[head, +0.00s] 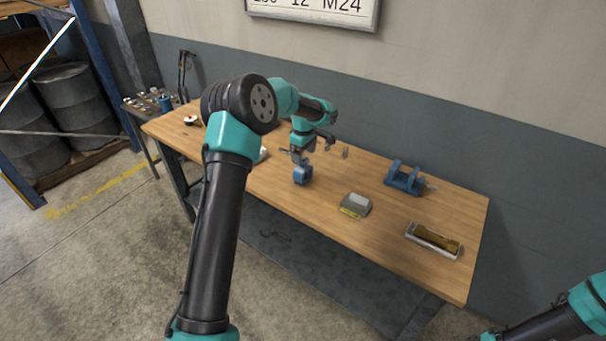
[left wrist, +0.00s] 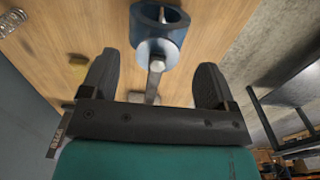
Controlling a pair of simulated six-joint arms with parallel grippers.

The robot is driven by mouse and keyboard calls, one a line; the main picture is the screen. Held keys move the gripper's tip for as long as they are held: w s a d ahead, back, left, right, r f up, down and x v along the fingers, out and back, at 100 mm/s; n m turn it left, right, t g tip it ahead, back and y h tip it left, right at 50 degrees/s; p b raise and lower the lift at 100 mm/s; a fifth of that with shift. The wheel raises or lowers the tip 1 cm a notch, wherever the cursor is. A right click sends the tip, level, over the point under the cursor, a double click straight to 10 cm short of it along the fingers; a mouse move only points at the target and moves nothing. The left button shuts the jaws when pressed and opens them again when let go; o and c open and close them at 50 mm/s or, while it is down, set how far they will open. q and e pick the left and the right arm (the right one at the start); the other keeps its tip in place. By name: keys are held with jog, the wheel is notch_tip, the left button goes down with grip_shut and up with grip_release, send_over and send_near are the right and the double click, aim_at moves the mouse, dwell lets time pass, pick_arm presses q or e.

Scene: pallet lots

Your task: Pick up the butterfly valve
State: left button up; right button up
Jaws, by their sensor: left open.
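The butterfly valve is a blue ring-shaped body (head: 302,175) with a grey metal lever, standing on the wooden workbench (head: 385,240). In the left wrist view its blue body (left wrist: 172,22) is at the top, just past the fingertips, and its lever (left wrist: 155,82) lies between the two fingers. My left gripper (head: 299,151) is over the valve with its fingers open; they also show in the left wrist view (left wrist: 157,68). There is a gap on both sides of the lever. My right arm enters at the lower right of the head view, its gripper outside the picture.
A grey device with a yellow label (head: 355,205) lies right of the valve. A blue vise (head: 405,178) stands behind it. A tray (head: 408,234) with a brown item is near the right edge. A coil-like clear object (left wrist: 12,20) is near the valve. Bench between these is clear.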

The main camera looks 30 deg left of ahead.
aim_at(303, 158)
pick_arm(q)
jog(key=shift+w+a+f, duration=0.1)
jog(key=shift+f, duration=1.05)
jog(key=shift+a+f, duration=0.1)
jog(key=shift+f, duration=1.05)
jog(key=shift+c, duration=0.4)
grip_shut()
